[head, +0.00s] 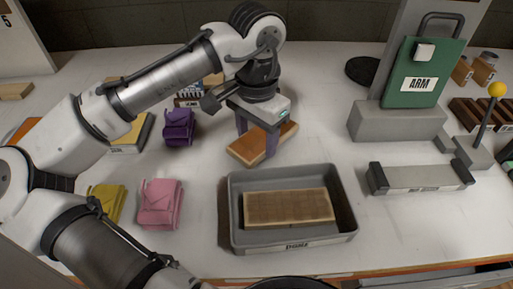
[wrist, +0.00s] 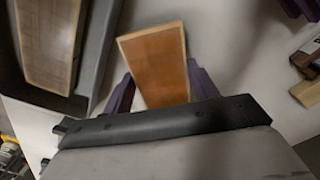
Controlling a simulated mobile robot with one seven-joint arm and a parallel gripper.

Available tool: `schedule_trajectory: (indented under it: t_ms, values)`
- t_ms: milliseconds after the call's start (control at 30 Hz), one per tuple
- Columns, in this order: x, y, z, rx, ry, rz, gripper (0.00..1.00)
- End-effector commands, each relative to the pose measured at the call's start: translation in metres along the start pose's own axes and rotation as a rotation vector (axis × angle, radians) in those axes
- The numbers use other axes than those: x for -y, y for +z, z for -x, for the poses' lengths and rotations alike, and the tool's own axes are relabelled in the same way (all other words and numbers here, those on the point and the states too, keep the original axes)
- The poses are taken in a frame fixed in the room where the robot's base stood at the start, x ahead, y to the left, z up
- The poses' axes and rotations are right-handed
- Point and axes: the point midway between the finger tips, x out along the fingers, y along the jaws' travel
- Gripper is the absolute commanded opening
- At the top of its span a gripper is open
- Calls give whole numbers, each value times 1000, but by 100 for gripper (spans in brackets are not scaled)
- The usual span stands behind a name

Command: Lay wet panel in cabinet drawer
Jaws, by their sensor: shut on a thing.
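An orange-brown panel with pale wooden edges (head: 250,150) is behind the grey tray, tilted. My gripper (head: 257,146), with purple fingers, is shut on this panel from above. In the wrist view the panel (wrist: 156,62) sits between the two purple fingers of my gripper (wrist: 162,92). Whether it touches the table is hard to tell. A second, tan panel (head: 288,208) lies in the grey tray (head: 234,215); it also shows in the wrist view (wrist: 50,40). I cannot clearly make out a cabinet drawer; only an orange-edged front (head: 440,267) shows below the table edge.
A grey block with black ends (head: 420,179) and a stand with a green "ARM" plate (head: 425,65) are to the right. White table (head: 330,125) is clear between.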

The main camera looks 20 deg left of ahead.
Motion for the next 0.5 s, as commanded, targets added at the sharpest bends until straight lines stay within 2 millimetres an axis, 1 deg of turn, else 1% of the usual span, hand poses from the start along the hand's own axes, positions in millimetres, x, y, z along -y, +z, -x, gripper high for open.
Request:
schedule_trajectory:
  t_ms: [33, 100, 400, 500]
  values:
    - [0, 0, -14, 0, -1, 1, 34]
    - [0, 0, -20, 0, -1, 1, 34]
    - [0, 0, -18, 0, 0, 0, 34]
    - [0, 0, -21, -1, 1, 0, 34]
